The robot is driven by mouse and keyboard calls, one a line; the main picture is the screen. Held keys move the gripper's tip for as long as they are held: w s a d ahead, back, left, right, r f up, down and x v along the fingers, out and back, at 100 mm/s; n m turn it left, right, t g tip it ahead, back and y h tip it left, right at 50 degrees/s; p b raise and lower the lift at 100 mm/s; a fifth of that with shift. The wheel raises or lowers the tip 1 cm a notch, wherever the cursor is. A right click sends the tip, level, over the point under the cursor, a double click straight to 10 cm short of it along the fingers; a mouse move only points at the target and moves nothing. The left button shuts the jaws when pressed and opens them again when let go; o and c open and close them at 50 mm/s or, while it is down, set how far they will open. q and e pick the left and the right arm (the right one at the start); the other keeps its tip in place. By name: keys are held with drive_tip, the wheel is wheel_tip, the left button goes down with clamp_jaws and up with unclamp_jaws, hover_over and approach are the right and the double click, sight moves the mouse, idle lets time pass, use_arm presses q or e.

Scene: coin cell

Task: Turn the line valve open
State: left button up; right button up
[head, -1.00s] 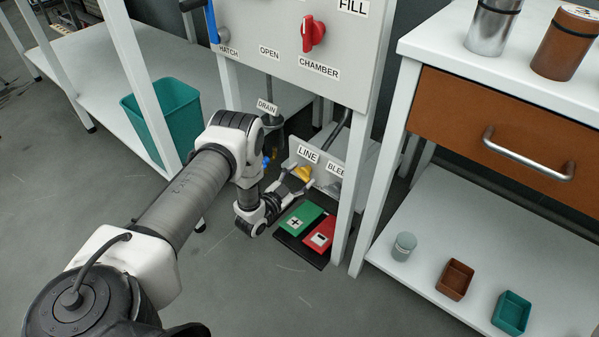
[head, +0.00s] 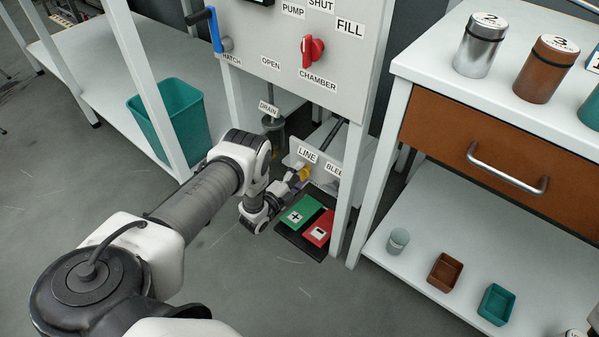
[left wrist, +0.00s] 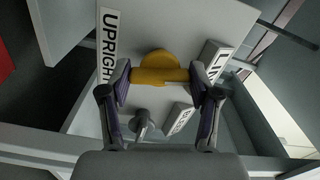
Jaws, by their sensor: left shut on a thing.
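The LINE valve's yellow handle (head: 305,173) is on the low white panel, beside the LINE label (head: 307,155) under the cabinet. In the left wrist view the yellow handle (left wrist: 158,66) has a rounded hub and a bar lying across between my fingers. My left gripper (left wrist: 160,78) is shut on this bar, one finger at each end. In the head view my left gripper (head: 299,179) is small and partly covers the handle. My right gripper is not in view.
A grey knob (left wrist: 142,123) sits near the handle. A cabinet leg (head: 345,200) stands right of the panel. A mat with green (head: 301,214) and red (head: 320,229) pads lies on the floor below. A teal bin (head: 172,118) stands left. The floor at lower left is clear.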

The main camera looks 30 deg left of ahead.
use_arm(q)
drive_tip(key=shift+m+p, duration=0.45)
drive_tip(key=shift+m, duration=0.85)
drive_tip(key=o, duration=1.2)
drive_tip(key=shift+c, duration=0.2)
drive_tip(key=s, duration=1.2)
drive_tip(key=shift+a, duration=0.45)
drive_tip(key=shift+w, duration=0.1)
